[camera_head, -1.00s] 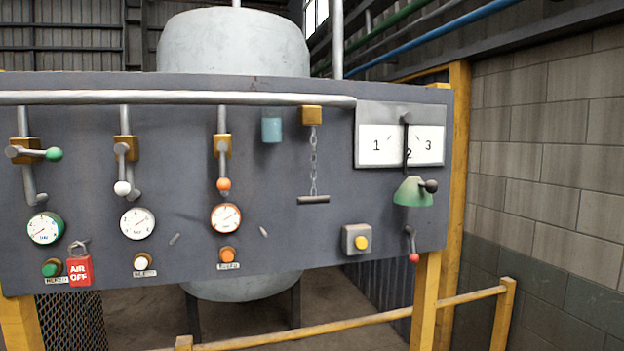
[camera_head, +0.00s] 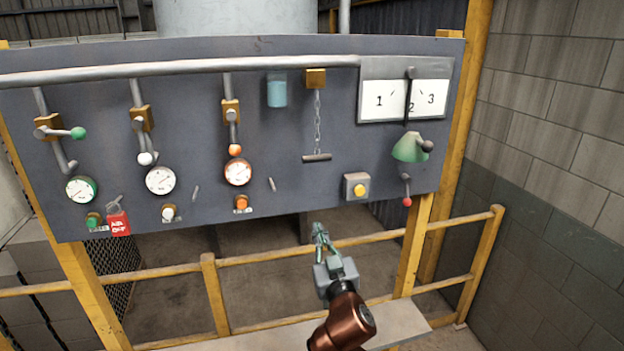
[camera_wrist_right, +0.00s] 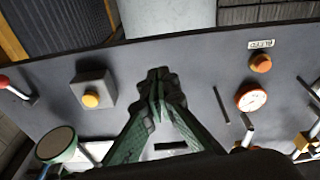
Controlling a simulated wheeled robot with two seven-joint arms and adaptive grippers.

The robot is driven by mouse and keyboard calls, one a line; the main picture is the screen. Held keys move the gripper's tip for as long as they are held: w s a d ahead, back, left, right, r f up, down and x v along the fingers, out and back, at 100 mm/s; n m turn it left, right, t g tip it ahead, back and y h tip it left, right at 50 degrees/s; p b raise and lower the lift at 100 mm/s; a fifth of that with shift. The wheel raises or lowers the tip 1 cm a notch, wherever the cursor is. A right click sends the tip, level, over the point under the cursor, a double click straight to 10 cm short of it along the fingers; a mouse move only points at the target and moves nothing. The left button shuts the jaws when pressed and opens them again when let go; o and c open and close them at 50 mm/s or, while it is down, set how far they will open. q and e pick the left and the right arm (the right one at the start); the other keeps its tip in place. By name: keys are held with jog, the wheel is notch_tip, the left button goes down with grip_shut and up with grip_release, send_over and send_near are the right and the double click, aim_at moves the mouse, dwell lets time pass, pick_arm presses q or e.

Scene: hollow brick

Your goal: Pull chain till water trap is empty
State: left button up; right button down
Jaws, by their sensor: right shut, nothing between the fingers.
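The chain (camera_head: 317,118) hangs from a brass-coloured block (camera_head: 316,78) on the grey panel and ends in a dark bar handle (camera_head: 317,157). The water trap, a small teal cylinder (camera_head: 277,90), is left of the block; its water level is too small to tell. My right gripper (camera_head: 319,230) is in front of and below the panel, under the handle and apart from it. In the right wrist view its fingers (camera_wrist_right: 158,78) are shut with nothing between them, and a dark bar, likely the handle (camera_wrist_right: 170,146), shows between the finger bases. My left gripper is not in view.
Right of the chain are a yellow button box (camera_head: 357,187), a numbered dial plate (camera_head: 403,97) and a green bell-shaped part (camera_head: 410,147). Valves and gauges (camera_head: 238,172) fill the left, with a red tag (camera_head: 118,223). A yellow railing (camera_head: 270,257) runs below the panel.

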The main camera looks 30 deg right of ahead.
jog(key=s+a+r+t, duration=0.1)
jog(key=s+r+t, duration=0.1)
jog(key=r, duration=0.7)
jog(key=s+a+r+m+t, duration=0.1)
jog(key=s+r, duration=0.4)
jog(key=r, duration=0.5)
jog(key=shift+s+a+t+h+p, duration=0.15)
jog(key=shift+a+t+h+p, duration=0.15)
jog(key=shift+a+t+p, duration=0.25)
notch_tip(320, 180, up, 5)
jog(key=p, duration=0.4)
send_over(312, 160)
jog(key=s, duration=0.2)
jog(key=shift+w+a+f+p, duration=0.1)
jog(key=shift+a+f+p, duration=0.15)
jog(key=shift+f, duration=0.8)
jog(key=shift+w+a+f+p, duration=0.1)
jog(key=shift+f+p, duration=0.2)
jog(key=shift+f, duration=0.7)
